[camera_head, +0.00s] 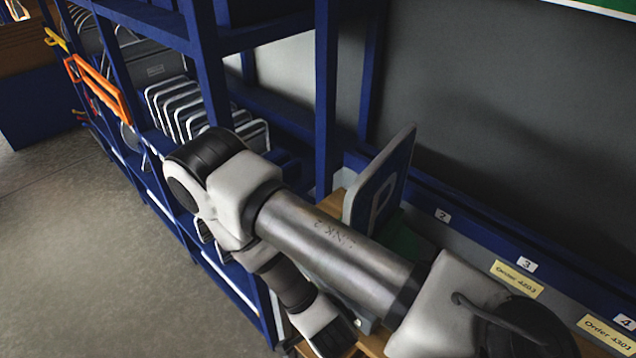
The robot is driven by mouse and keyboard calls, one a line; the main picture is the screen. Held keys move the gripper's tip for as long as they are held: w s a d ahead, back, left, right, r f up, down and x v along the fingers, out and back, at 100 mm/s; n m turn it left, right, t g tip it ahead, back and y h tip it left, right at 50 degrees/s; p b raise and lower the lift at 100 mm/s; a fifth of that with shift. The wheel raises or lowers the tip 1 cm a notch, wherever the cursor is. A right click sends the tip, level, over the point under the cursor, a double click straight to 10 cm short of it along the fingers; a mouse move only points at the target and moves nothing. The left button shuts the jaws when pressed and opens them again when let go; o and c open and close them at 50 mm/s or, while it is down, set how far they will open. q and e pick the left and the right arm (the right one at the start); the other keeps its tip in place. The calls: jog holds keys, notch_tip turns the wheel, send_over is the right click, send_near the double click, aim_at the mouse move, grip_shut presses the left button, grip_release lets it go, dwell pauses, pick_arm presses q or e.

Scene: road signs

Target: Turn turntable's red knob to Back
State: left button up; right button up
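Neither the turntable nor its red knob can be made out in the head view. One of my arms crosses the lower middle of the picture and bends back toward the bottom edge. No gripper fingers show, so I cannot see either gripper or whether it holds anything. My arm hides part of the area below the sign with a letter P (384,190), which stands upright and tilted behind it.
A blue rack (325,90) holds several white-edged signs (178,108). Orange frame-like parts (98,88) hang at its left side. A blue rail with numbered tags and a yellow order label (516,279) runs along the right. Grey floor (80,250) at the left is clear.

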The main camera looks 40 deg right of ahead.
jog(key=shift+r, duration=0.1)
dwell(0.6)
jog(key=o, duration=1.2)
jog(key=shift+d, duration=0.1)
